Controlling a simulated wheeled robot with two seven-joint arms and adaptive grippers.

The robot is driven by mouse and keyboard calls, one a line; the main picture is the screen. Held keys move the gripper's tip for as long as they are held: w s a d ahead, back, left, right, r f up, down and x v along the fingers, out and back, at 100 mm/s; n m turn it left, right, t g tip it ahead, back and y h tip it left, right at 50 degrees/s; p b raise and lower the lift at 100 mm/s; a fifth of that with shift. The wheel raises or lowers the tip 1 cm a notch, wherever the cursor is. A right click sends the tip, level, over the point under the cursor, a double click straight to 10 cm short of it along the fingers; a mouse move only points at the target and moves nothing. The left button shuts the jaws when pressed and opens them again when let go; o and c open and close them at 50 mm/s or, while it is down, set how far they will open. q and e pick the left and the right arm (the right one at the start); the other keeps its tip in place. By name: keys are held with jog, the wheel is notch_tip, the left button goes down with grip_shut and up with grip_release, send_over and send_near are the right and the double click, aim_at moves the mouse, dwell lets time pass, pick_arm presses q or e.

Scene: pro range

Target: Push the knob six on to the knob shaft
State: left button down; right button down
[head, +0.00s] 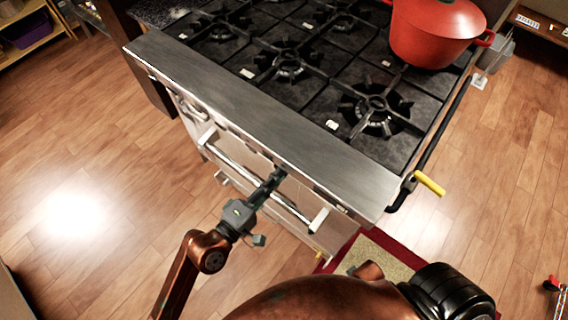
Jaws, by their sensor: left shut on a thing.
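My left gripper (276,178) comes up from the lower left to the front of the steel range, just under the edge of its front ledge (260,110). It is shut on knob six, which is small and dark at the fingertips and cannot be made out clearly. The knob shaft is hidden below the ledge and behind the fingers, so I cannot tell whether knob and shaft touch. My right gripper is not in view.
The oven handle bar (239,171) runs beside and below my left gripper. A red pot (430,35) stands on the black cooktop at the back right. A yellow-ended lever (429,183) sticks out at the right corner. Wooden floor is clear at left; a rug (395,250) lies in front.

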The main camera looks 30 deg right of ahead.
pick_arm(q)
jog(key=c, duration=1.9)
grip_release()
jog(key=shift+c, duration=0.2)
jog(key=v, duration=1.2)
jog(key=shift+r, duration=0.15)
